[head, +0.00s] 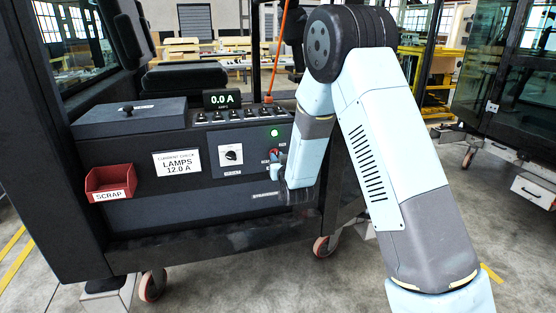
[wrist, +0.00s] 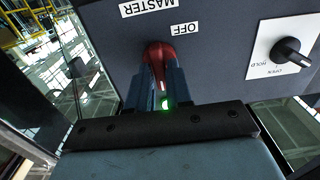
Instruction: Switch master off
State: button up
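The master switch is a red rotary handle (wrist: 158,52) on the dark panel, with upside-down OFF (wrist: 185,28) and MASTER (wrist: 147,6) labels beside it in the wrist view. In the head view a little of its red (head: 273,152) shows above my gripper (head: 278,163). In the wrist view my gripper (wrist: 160,75) has its two blue fingers close on either side of the handle, with the red grip between them. It looks shut on the handle. The fingers hide part of the handle, so its exact angle is hard to read. The ammeter display (head: 222,99) reads 0.0 A.
A lit green lamp (head: 274,132) sits above the switch. A black HOLD/OPEN knob (head: 231,155) is to its left. A row of toggles (head: 236,114) runs above. A red scrap bin (head: 110,182) and a LAMPS 12.0 A card (head: 177,163) are farther left.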

grip_shut()
jog(key=shift+s+a+f+n, duration=0.1)
jog(key=shift+f+n, duration=0.05)
jog(key=shift+n, duration=2.85)
jog(key=shift+a+f+n, duration=0.1)
jog(key=shift+a+n, duration=0.05)
jog(key=shift+n, duration=2.85)
jog(key=shift+s+a+f+n, duration=0.1)
jog(key=shift+f+n, duration=0.05)
jog(key=shift+n, duration=2.85)
jog(key=shift+o, duration=0.9)
grip_release()
jog(key=shift+o, duration=1.2)
jog(key=shift+w, duration=0.1)
